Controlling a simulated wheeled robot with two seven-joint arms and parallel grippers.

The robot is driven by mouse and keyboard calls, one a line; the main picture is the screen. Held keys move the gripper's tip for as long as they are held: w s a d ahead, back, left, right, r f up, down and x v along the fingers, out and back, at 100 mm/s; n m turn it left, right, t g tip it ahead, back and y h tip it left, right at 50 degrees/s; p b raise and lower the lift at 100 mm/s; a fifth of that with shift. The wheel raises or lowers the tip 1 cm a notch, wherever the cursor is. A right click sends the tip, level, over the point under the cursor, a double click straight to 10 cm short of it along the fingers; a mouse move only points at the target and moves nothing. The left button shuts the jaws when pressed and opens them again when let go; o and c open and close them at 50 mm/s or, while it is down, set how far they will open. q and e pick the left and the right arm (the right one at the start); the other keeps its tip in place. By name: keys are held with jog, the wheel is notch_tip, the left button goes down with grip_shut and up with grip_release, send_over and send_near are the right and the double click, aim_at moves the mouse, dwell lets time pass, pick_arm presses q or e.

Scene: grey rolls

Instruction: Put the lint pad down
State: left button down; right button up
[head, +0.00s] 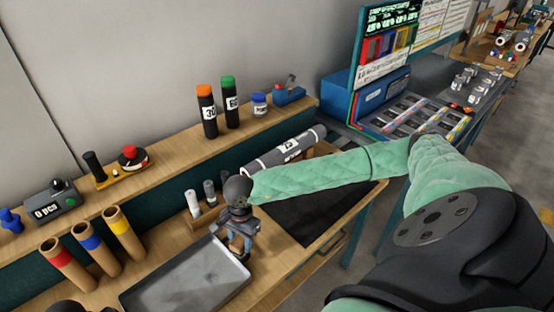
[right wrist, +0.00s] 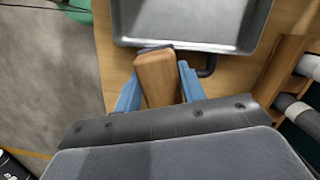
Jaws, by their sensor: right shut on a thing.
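My right gripper (head: 240,252) is at the right edge of the grey metal tray (head: 186,284), over the wooden bench. In the right wrist view my right gripper (right wrist: 160,88) has its two blue fingers on either side of a wooden block, which I take as the lint pad (right wrist: 157,76). It is shut on the pad. The pad's far end, with a dark edge, reaches to the near rim of the tray (right wrist: 185,43). I cannot tell whether the pad touches the tray or the bench.
A dark mat (head: 310,208) lies right of my gripper, under my right arm. A holder with small grey rolls (head: 209,192) stands just behind the gripper. A large grey roll (head: 284,150) lies behind. Cardboard tubes (head: 94,247) stand left of the tray.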

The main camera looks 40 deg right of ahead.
aim_at(276, 246)
jog(key=s+d+r+m, duration=0.1)
jog(key=s+d+m, duration=0.1)
jog(key=d, duration=0.4)
jog(key=s+d+r+m, duration=0.2)
jog(key=d, duration=0.3)
jog(key=shift+t, duration=0.4)
jog(key=shift+w+d+f, duration=0.1)
jog(key=shift+d+f, duration=0.05)
jog(key=shift+f, duration=2.45)
jog(key=shift+w+d+f, duration=0.1)
jog(key=shift+d+f, duration=0.05)
jog(key=shift+f, duration=2.4)
jog(key=shift+f, duration=0.15)
jog(key=o, duration=1)
jog(key=shift+o, duration=0.2)
notch_tip(276, 246, up, 12)
jog(key=d, duration=0.1)
jog(key=shift+d, duration=0.4)
jog(key=shift+o, duration=0.2)
